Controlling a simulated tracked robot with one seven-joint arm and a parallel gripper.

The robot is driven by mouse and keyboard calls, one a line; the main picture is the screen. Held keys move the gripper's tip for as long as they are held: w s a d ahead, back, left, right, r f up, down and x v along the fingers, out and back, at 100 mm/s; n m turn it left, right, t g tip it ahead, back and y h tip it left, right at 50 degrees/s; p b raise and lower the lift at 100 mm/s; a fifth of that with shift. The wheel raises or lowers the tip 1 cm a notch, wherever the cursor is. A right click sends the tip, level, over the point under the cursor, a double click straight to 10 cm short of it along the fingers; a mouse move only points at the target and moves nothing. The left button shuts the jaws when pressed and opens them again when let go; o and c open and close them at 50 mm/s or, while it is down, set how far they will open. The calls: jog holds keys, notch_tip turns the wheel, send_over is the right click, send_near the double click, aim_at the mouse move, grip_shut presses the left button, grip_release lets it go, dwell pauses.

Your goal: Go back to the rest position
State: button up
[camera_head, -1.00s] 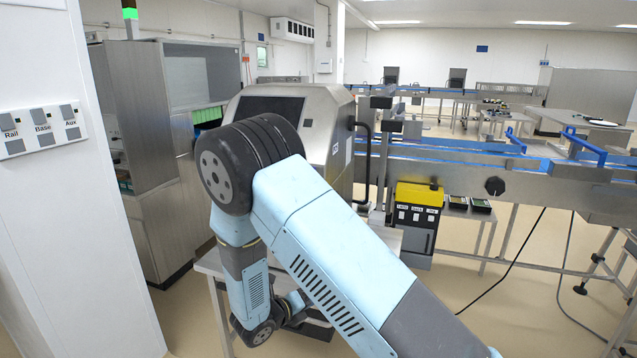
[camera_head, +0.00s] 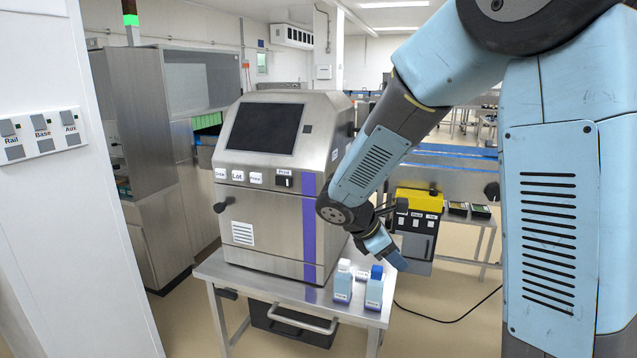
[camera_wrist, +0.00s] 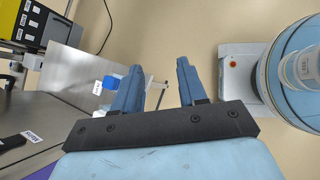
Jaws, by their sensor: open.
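My gripper (camera_wrist: 158,88) is open and empty in the wrist view, with its two blue fingers apart over the floor. In the head view my gripper (camera_head: 396,262) hangs beside the right edge of the small metal table (camera_head: 236,274), just above and right of two bottles. One is a white-capped bottle (camera_head: 343,284), the other a blue-capped bottle (camera_head: 374,290). Both stand upright on the table's front right corner. The blue cap (camera_wrist: 110,82) shows behind the left finger in the wrist view. My upper arm fills the head view's right side.
A steel machine (camera_head: 270,200) with a dark screen stands on the table. A yellow and black control box (camera_head: 416,222) is behind my gripper. Conveyors (camera_head: 450,160) run behind it. A wall panel with switches (camera_head: 40,133) is at left. A cable lies on the floor.

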jog(key=s+d+r+m+t+y, duration=0.1)
jog(key=s+d+r+m+y, duration=0.2)
jog(key=s+r+m, duration=0.4)
jog(key=s+d+r+m+t+y, duration=0.2)
jog(key=s+r+m+y, duration=0.3)
jog(key=s+r+m, duration=0.3)
jog(key=shift+s+d+m, duration=0.65)
jog(key=shift+s+m, duration=1.55)
jog(key=shift+s, duration=0.35)
